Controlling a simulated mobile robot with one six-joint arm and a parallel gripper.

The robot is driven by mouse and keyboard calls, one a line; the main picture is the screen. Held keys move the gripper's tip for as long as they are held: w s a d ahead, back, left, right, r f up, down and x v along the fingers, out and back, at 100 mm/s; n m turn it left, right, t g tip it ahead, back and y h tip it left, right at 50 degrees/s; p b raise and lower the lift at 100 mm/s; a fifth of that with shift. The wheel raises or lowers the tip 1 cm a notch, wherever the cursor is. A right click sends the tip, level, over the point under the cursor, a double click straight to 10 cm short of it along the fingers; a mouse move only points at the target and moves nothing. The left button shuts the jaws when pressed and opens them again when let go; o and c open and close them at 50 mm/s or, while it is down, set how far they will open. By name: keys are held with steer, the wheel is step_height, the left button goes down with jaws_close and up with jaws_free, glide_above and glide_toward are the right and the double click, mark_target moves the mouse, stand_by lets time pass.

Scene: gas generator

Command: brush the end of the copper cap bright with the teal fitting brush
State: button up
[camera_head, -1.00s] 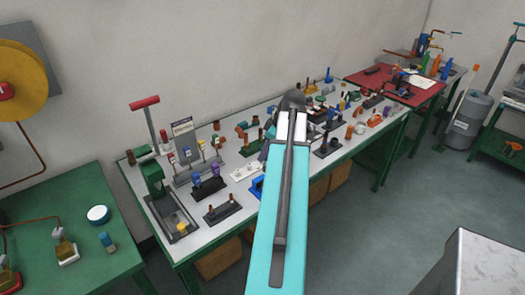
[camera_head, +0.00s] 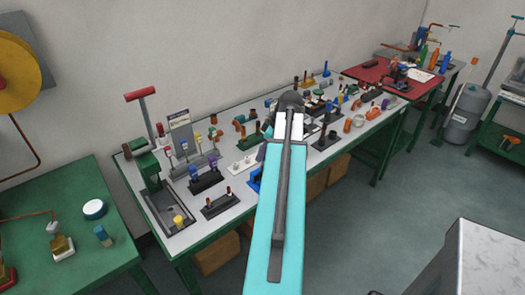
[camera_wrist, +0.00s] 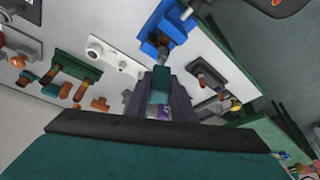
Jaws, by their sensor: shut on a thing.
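My gripper (camera_wrist: 161,101) shows in the wrist view with dark fingers shut on a teal block, which looks like the handle of the teal fitting brush (camera_wrist: 161,83). The bristle end cannot be made out. Just past the brush is a blue stand (camera_wrist: 172,20) with a copper-brown piece (camera_wrist: 165,42) on its near side; it may be the copper cap, but I cannot tell for sure. Whether the brush touches it is unclear. In the head view the blue stand (camera_head: 255,181) is partly hidden by my arm, and the held brush is hidden.
A black stand with brown pegs (camera_wrist: 205,75) is close on the right in the wrist view. A white block (camera_wrist: 112,55) and a green stand (camera_wrist: 72,68) are to the left. The grey-white bench (camera_head: 180,241) is crowded; the floor in front is clear.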

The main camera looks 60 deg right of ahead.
mark_target(263, 161)
steer(key=shift+f+b, duration=0.35)
steer(key=shift+f, duration=0.55)
steer(key=shift+f+b, duration=0.85)
steer(key=shift+f, duration=0.7)
stand_by(0.8)
steer(key=shift+r, duration=0.1)
steer(key=shift+d+n+y, duration=0.15)
steer(key=shift+n+y, duration=0.25)
steer(key=shift+n, duration=0.7)
steer(key=shift+n+g+y, duration=0.6)
steer(key=shift+n+y, duration=0.2)
steer(key=shift+n, duration=1.5)
